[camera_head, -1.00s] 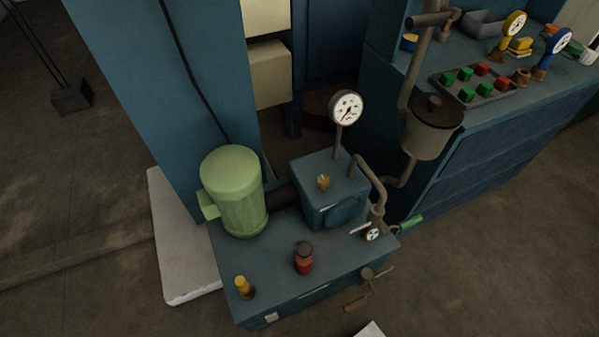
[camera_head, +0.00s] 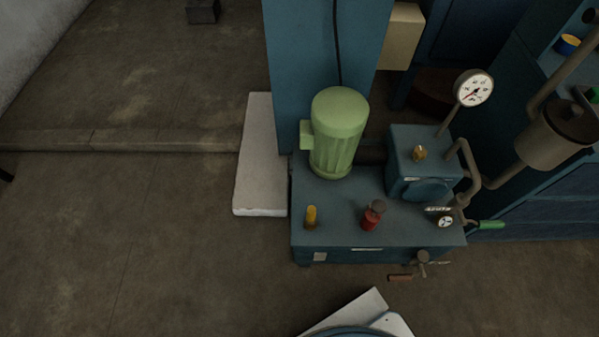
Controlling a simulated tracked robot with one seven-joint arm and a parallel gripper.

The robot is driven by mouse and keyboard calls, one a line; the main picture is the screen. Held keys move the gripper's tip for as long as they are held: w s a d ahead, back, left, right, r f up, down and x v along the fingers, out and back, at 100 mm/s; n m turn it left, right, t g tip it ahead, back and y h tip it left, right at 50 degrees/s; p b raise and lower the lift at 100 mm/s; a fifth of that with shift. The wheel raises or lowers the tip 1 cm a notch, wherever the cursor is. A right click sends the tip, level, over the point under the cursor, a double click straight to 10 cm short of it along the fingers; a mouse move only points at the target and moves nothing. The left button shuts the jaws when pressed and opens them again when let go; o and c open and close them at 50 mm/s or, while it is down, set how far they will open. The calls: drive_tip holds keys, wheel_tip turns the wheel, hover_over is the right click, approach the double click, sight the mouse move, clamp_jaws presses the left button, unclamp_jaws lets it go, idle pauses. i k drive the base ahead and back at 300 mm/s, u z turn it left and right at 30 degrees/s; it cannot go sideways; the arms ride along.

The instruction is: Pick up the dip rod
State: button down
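No thing is plainly recognisable as the dip rod. A small upright yellow-topped piece (camera_head: 311,217) stands at the front left of the blue pump base (camera_head: 337,234); it may be the dip rod's handle, but I cannot tell. A red fitting with a dark cap (camera_head: 372,215) stands to its right on the same base. A brass-coloured knob (camera_head: 420,153) sits on top of the blue pump housing (camera_head: 408,174). My gripper is not in view, so nothing shows near these pieces. White and blue parts at the bottom edge look like my own body.
A green motor (camera_head: 337,135) stands behind the yellow-topped piece. A dial gauge (camera_head: 474,88), pipes and a green-handled valve (camera_head: 491,225) are on the right. A crank handle (camera_head: 402,277) juts out in front. The floor (camera_head: 150,250) at left is mostly clear.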

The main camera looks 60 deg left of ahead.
sight(309, 218)
drive_tip(key=z, duration=0.2)
drive_tip(key=i, duration=0.15)
drive_tip(key=u, duration=2.55)
drive_tip(key=k, duration=0.95)
drive_tip(key=u, duration=0.2)
drive_tip(key=i, duration=0.9)
drive_tip(key=z, duration=0.2)
